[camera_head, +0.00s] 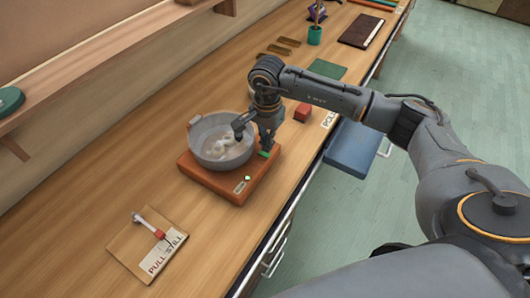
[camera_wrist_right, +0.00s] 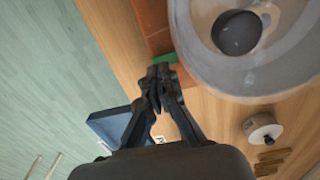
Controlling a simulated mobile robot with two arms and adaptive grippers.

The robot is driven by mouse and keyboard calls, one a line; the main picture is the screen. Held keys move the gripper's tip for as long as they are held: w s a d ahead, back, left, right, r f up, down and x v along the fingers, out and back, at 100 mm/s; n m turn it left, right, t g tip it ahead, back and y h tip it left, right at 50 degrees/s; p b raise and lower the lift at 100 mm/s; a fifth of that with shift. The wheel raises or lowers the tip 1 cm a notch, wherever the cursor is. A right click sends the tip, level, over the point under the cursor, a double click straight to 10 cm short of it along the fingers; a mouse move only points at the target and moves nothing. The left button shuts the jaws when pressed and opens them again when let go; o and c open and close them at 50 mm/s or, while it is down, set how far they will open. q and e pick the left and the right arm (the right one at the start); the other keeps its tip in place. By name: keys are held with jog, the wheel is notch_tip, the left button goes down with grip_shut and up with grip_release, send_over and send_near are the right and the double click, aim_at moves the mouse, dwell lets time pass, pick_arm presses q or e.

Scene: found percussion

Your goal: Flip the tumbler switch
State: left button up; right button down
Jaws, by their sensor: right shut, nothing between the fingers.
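A small green piece (camera_head: 264,154), perhaps the tumbler switch, sits at the right side of an orange-brown base (camera_head: 232,190) on the wooden counter. It also shows in the wrist view (camera_wrist_right: 166,57), just beyond my fingertips. My right gripper (camera_head: 266,147) points down at this side of the base, shut and empty. In the wrist view its fingertips (camera_wrist_right: 160,72) are close to the green piece; I cannot tell whether they touch it. The gripper partly hides the piece in the head view. My left gripper is not in view.
A grey pot (camera_head: 212,150) stands on the base, close beside my gripper, with a dark object inside. A board with a lever (camera_head: 135,252) lies at the front left. A red block (camera_head: 303,112) is behind my gripper. The counter left of the pot is clear.

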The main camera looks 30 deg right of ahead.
jog(key=shift+f+b, duration=1.2)
jog(key=shift+f, duration=0.05)
dwell(0.9)
jog(key=shift+r, duration=0.1)
jog(key=shift+r+p, duration=1.6)
jog(key=shift+r, duration=1.85)
